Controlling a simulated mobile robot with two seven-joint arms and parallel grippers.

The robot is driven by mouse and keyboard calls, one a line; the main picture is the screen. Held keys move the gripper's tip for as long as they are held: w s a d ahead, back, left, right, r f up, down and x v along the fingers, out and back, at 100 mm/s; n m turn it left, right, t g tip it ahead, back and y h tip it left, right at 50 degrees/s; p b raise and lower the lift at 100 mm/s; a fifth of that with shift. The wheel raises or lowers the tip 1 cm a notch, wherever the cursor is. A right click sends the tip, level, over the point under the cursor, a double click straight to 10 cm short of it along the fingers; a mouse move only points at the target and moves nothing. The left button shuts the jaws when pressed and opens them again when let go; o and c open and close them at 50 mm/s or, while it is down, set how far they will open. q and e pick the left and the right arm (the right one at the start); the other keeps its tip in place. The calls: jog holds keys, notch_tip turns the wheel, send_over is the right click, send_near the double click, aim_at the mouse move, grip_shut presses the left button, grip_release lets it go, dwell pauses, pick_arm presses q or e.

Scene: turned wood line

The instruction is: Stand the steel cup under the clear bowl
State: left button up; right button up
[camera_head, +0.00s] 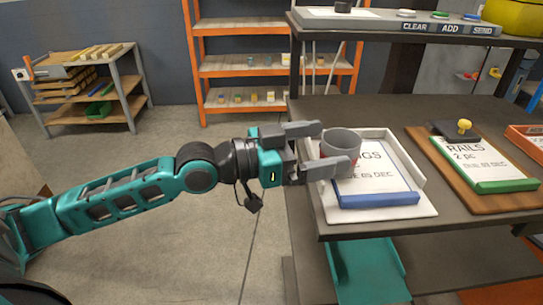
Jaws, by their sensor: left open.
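A grey cup (343,138) with a red patch low on its side stands upright at the left end of a white tray (428,210) on the dark bench. It is the only cup I see. My left gripper (341,148) is open, with one finger behind the cup and one in front of it. The near finger hides part of the cup's lower side, and I cannot tell whether either finger touches it. I cannot make out a clear bowl. My right gripper is not in view.
The tray holds a sheet with a blue bar (380,200). Beside it lies a wooden board (500,203) with a RAILS sheet, a green bar and a yellow-knobbed black object (458,130). A panel marked CLEAR, ADD, SEND (450,28) overhangs the bench's back. Orange shelves (235,60) stand behind.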

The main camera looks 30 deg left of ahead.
aim_at(323, 148)
pick_arm(q)
jog(key=v, duration=0.3)
jog(key=shift+s+a+f, duration=0.15)
jog(key=shift+a+f, duration=0.05)
jog(key=shift+p+v, duration=1.25)
jog(key=shift+v, duration=1.3)
jog(key=shift+r, duration=0.15)
